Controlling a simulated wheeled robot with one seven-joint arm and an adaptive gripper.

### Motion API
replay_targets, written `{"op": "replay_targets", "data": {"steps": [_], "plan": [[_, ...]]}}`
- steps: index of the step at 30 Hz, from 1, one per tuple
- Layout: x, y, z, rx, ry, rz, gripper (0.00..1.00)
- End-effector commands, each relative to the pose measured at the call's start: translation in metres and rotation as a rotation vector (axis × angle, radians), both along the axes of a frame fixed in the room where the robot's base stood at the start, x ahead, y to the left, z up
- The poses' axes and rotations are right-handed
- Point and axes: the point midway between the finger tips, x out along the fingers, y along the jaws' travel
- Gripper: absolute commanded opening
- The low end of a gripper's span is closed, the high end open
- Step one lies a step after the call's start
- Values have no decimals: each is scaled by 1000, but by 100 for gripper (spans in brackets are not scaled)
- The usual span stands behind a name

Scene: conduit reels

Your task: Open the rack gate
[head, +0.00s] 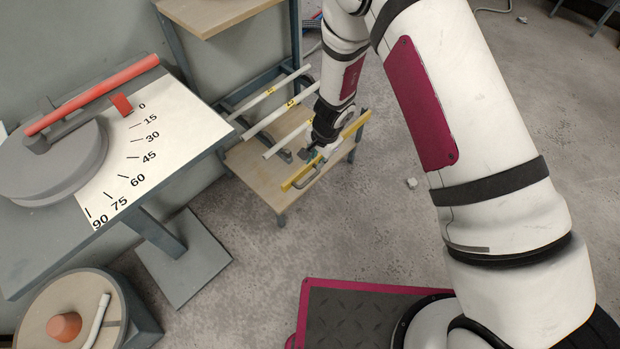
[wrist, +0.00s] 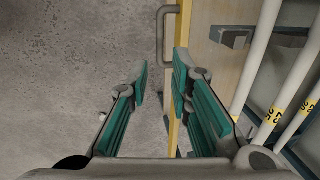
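The rack gate is a yellow bar (head: 345,137) along the front of the low wooden rack shelf (head: 252,178). A grey U-shaped handle (head: 312,178) sticks out from it. In the wrist view the gate (wrist: 178,100) runs upright near the middle, with its handle (wrist: 161,38) at the top. My gripper (wrist: 163,62) is open, with teal pads. The handle appears just beyond the fingertips, between them in the picture; I see no contact. The right finger covers part of the gate. In the head view my gripper (head: 318,152) is small and partly hidden.
White conduits (head: 280,88) with yellow labels lie on the rack behind the gate. A bender with a red lever (head: 95,93) and an angle plate (head: 150,150) stands at left. A round reel (head: 45,310) is at lower left. The floor right of the rack is mostly clear.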

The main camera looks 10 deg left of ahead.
Motion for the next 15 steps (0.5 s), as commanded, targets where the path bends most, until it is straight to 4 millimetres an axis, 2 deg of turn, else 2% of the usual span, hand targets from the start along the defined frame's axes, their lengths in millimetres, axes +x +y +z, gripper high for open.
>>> {"op": "replay_targets", "data": {"steps": [5, 15], "plan": [[2, 3, -26, 0, 3, -2, 20], [10, 14, -91, 1, 2, -1, 20]]}}
